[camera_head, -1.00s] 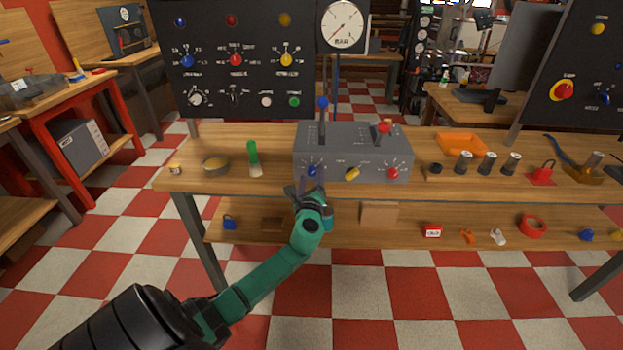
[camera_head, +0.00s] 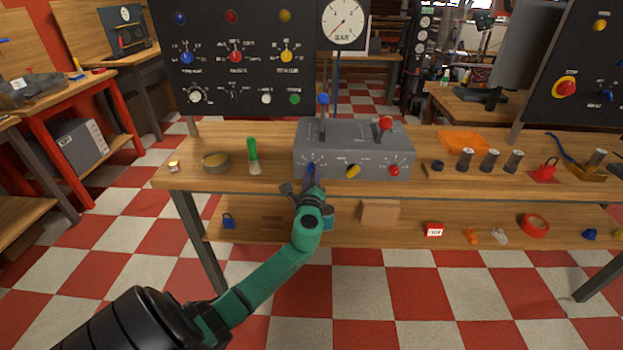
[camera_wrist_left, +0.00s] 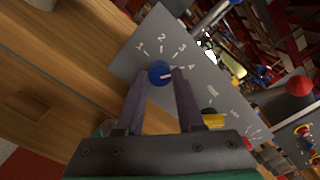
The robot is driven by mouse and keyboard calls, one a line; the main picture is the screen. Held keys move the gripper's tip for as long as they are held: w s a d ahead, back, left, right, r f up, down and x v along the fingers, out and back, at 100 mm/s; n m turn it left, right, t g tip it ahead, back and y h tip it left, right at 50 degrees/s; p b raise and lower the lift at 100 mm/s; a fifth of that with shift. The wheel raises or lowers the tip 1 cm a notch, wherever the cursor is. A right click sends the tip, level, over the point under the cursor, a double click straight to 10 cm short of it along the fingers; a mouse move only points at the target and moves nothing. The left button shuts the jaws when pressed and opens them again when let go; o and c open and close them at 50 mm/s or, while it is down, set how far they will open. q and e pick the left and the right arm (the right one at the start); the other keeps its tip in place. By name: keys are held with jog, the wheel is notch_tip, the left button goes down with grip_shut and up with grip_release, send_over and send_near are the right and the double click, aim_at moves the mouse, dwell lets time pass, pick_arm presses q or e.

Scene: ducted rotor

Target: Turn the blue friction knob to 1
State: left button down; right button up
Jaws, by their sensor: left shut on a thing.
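The blue knob (camera_head: 311,168) is on the left of the front face of the grey control box (camera_head: 430,152). In the left wrist view the blue knob (camera_wrist_left: 158,71) has printed numbers 1, 2, 3 and what looks like 4 around it. A pale mark on the knob lies toward its right side, on the 4 side in that view; its exact reading is too small to tell. My left gripper (camera_head: 312,180) is at the knob, its two fingers (camera_wrist_left: 160,78) on either side of it, shut on it. My right gripper is not in view.
A yellow knob (camera_head: 353,171) and a red knob (camera_head: 394,170) sit to the right on the same face. A blue-topped lever (camera_head: 323,99) and a red-topped lever (camera_head: 385,123) rise from the box. A green-handled tool (camera_head: 252,150) stands to the left.

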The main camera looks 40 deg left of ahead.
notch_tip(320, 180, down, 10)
jog(key=b, duration=0.9)
pick_arm(q)
jog(key=shift+f+n+b, duration=0.15)
jog(key=shift+n+b, duration=2.25)
jog(key=shift+n, duration=8.7)
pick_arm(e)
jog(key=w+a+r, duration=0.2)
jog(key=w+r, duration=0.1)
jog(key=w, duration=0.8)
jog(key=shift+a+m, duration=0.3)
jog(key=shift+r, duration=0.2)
pick_arm(q)
jog(key=c, duration=0.5)
grip_release()
